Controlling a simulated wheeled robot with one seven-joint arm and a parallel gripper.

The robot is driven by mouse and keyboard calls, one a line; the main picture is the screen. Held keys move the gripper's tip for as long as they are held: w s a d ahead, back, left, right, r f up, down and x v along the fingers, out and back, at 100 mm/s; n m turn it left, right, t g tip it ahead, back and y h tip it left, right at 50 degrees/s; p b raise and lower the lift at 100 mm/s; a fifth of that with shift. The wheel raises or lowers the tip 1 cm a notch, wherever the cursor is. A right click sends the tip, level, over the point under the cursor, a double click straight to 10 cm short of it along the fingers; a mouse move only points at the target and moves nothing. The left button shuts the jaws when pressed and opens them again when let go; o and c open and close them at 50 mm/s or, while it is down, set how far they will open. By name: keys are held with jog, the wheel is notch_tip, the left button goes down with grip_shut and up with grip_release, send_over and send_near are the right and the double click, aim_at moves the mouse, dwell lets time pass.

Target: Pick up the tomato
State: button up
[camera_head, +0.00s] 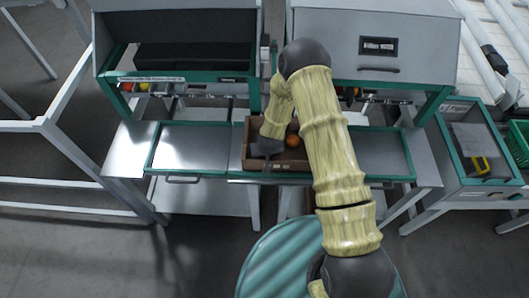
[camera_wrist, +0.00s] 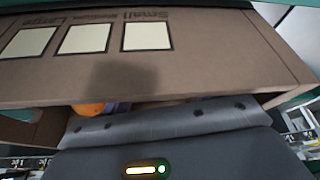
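An orange-red tomato (camera_head: 293,140) lies inside a brown cardboard box (camera_head: 290,165) on the teal-framed bench. My gripper (camera_head: 265,147) is dark grey and is at the left part of the box, to the left of the tomato. In the wrist view the box wall (camera_wrist: 50,82) fills the upper part, with size labels on it appearing upside down. Below that wall a small part of an orange tomato (camera_wrist: 88,110) shows, with a purple item (camera_wrist: 117,107) beside it. My gripper's grey body covers the lower part. Its fingertips and the space between them cannot be made out.
The bench (camera_head: 190,148) has bare metal surface left and right of the box. Two grey cabinets (camera_head: 380,45) stand behind it. A side table (camera_head: 487,160) with a yellow item stands at right.

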jog(key=c, duration=0.5)
jog(key=shift+r, duration=0.15)
notch_tip(320, 180, up, 10)
jog(key=shift+f+b, duration=0.1)
jog(key=shift+b, duration=0.7)
jog(key=shift+a, duration=0.1)
